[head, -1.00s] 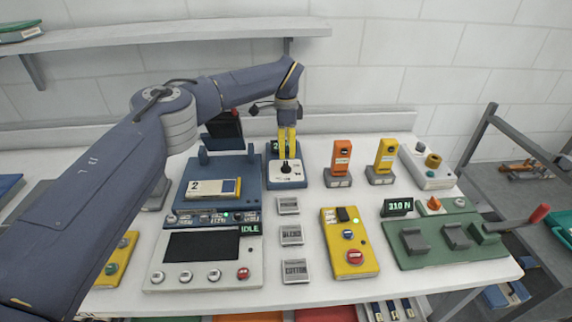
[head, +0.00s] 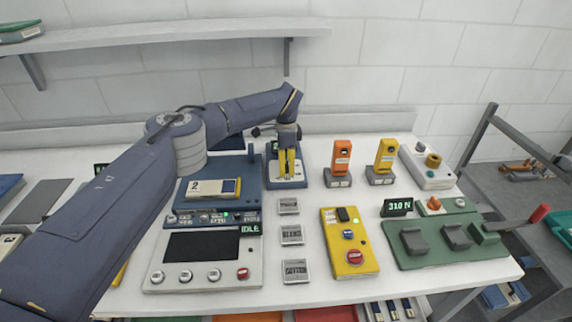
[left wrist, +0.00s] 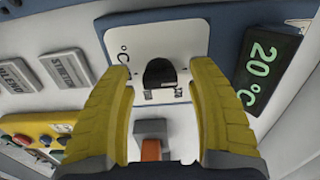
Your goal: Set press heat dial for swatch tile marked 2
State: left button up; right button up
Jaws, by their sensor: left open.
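The swatch tile marked 2 (head: 204,188) lies on the blue press plate (head: 245,200), left of the dial unit. The black heat dial (left wrist: 158,73) sits on a white panel (left wrist: 185,28) with °C markings. A green display (left wrist: 263,68) beside it reads 20°C. My left gripper (head: 291,179) points down over the dial unit, with its yellow fingers open. In the left wrist view the fingers stand on either side of the dial with gaps, and I cannot tell how far above it they are. The dial is hidden behind the fingers in the head view. My right gripper is out of view.
A control box (head: 205,260) with an IDLE display stands in front of the press. Several grey labelled blocks (head: 291,235) lie right of it. Orange (head: 341,158) and yellow (head: 384,157) upright devices stand close on the right. A yellow button box (head: 350,250) stands in front of them.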

pick_arm(q)
grip_shut()
